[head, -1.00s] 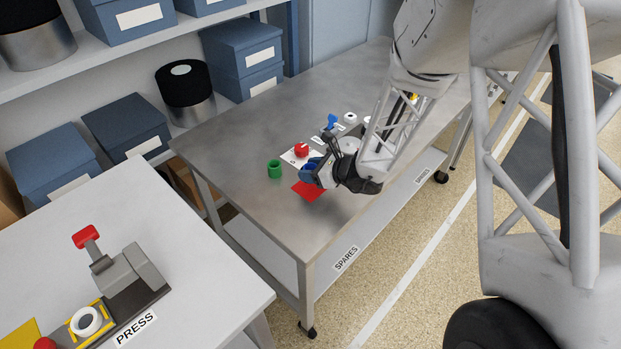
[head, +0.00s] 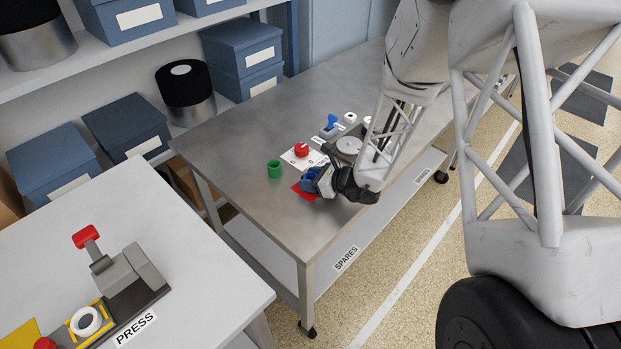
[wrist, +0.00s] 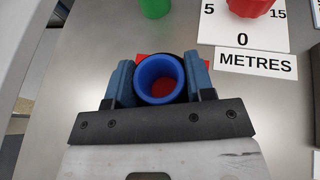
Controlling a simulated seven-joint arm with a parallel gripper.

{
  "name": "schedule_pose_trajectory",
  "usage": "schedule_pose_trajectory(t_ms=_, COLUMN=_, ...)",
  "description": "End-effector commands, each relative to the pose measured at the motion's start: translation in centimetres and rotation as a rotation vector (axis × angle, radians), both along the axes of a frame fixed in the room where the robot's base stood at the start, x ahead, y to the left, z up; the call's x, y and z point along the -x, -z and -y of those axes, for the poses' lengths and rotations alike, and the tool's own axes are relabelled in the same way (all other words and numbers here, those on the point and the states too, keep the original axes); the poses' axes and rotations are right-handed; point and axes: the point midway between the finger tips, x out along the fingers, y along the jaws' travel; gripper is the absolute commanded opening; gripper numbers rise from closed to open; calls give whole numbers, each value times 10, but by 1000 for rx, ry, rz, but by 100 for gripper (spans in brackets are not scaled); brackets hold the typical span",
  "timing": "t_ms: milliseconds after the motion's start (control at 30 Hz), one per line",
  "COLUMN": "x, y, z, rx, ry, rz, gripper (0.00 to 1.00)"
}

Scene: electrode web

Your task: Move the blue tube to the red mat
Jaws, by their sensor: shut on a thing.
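The blue tube (wrist: 160,78) is between the two fingers of my gripper (wrist: 160,85) in the wrist view, its open round end facing the camera. My gripper is shut on it. In the head view my gripper (head: 318,180) is low at the red mat (head: 302,192), and a little of the blue tube (head: 309,175) shows. The red mat (wrist: 143,58) is mostly hidden under the tube and fingers in the wrist view. I cannot tell whether the tube touches the mat.
A green tube (head: 275,169) stands left of the mat. A red knob (head: 302,150) on a white METRES dial card is behind it. A blue-handled switch (head: 331,124) and white rolls (head: 350,118) stand farther back. The table's left part is clear.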

Motion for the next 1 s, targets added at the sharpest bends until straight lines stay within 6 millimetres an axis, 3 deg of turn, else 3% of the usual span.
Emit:
schedule_pose_trajectory(t_ms=33, x=0, y=0, z=0, rx=0, ry=0, rz=0, gripper=54)
schedule_pose_trajectory(t_ms=167, x=0, y=0, z=0, rx=0, ry=0, rz=0, gripper=73)
schedule_pose_trajectory(t_ms=200, x=0, y=0, z=0, rx=0, ry=0, rz=0, gripper=74)
schedule_pose_trajectory(t_ms=600, x=0, y=-4, z=0, rx=0, ry=0, rz=1, gripper=74)
schedule_pose_trajectory(t_ms=1000, x=15, y=-16, z=28, rx=0, ry=2, rz=1, gripper=74)
